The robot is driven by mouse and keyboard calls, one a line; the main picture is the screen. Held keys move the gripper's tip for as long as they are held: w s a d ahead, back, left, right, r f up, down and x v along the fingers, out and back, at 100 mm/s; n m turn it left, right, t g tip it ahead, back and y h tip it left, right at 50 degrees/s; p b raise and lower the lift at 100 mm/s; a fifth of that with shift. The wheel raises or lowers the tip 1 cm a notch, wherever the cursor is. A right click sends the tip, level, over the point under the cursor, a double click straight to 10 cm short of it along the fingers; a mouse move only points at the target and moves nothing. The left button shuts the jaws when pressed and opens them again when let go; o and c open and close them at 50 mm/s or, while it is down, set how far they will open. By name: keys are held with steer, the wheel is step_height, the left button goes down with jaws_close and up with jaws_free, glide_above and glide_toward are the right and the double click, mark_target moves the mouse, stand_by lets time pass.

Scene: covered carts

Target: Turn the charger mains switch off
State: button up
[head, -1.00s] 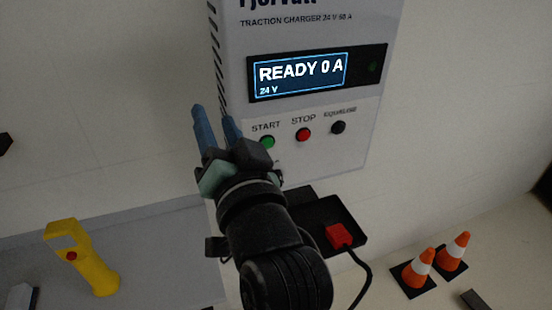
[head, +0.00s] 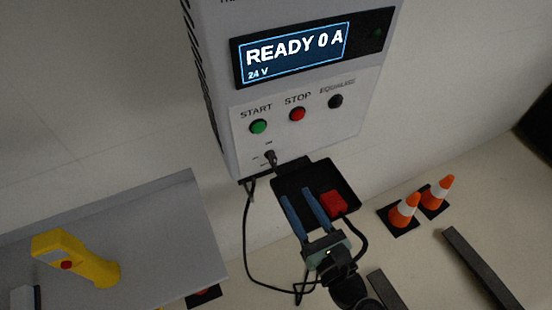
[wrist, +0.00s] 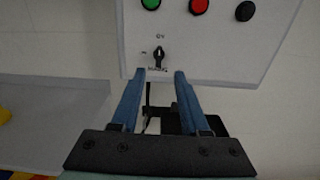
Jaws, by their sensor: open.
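The charger (head: 218,100) is a pale wall box with a lit display reading READY 0 A, 24 V. Its mains switch (head: 270,157) is a small dark knob low on the front panel, under the green START button (head: 258,127). In the wrist view the switch (wrist: 158,54) stands roughly upright, with an ON mark above it. My gripper (head: 295,196) has two blue fingers, apart and empty, below and right of the switch in the head view. In the wrist view the switch lies just beyond the gap between the fingertips (wrist: 160,74), not between them.
The red STOP button (head: 297,114) and black EQUALISE button (head: 335,101) are above. A yellow handheld device (head: 75,262) stands on a grey surface (head: 165,225); traffic cones (head: 404,210) are at right.

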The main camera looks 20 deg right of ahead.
mark_target(275, 161)
steer(key=w, duration=0.3)
steer(key=w+p, duration=0.1)
steer(key=w, duration=0.7)
steer(key=shift+w+a+p, duration=0.15)
steer(key=shift+a+p, duration=0.1)
steer(key=shift+p, duration=0.15)
steer(key=shift+c, duration=0.3)
jaws_close()
